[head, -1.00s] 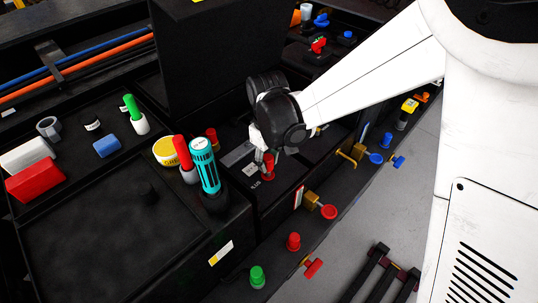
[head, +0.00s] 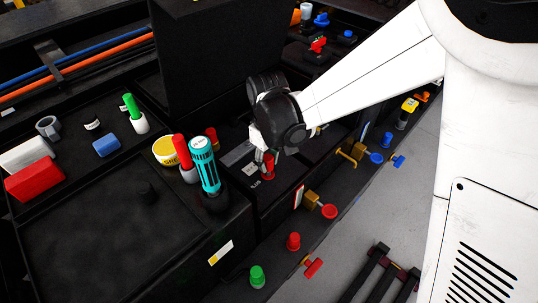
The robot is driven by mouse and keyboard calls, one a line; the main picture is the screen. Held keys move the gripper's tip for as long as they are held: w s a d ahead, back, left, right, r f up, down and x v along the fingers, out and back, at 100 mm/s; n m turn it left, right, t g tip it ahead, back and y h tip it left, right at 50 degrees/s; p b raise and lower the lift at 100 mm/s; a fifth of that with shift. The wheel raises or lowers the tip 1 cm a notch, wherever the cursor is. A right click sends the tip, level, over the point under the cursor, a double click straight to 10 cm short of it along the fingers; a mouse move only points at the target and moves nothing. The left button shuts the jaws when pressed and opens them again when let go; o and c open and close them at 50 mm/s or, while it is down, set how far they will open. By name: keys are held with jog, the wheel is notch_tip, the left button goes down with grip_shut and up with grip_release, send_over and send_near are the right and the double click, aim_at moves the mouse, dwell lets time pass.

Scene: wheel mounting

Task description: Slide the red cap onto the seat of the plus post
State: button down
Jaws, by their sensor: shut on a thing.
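My gripper (head: 262,156) points down over the dark battery-like box in the middle of the head view. It is shut on the red cap (head: 269,168), which shows below and between the fingers. The cap is at or just above the box top, beside a small white label (head: 255,184). The plus post and its seat are hidden under the cap and fingers, so I cannot tell whether the cap touches the seat.
A teal flashlight (head: 205,165), a red-handled tool (head: 182,152) and a yellow tin (head: 166,150) stand close on the left. A tall black panel (head: 205,75) rises behind. Red (head: 293,242) and green (head: 258,276) knobs line the front ledge.

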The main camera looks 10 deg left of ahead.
jog(key=shift+f+b, duration=1.4)
jog(key=shift+f, duration=0.2)
jog(key=c, duration=1.4)
grip_release()
jog(key=shift+o, duration=0.2)
jog(key=shift+r, duration=0.2)
notch_tip(320, 180, up, 12)
jog(key=shift+f, duration=0.1)
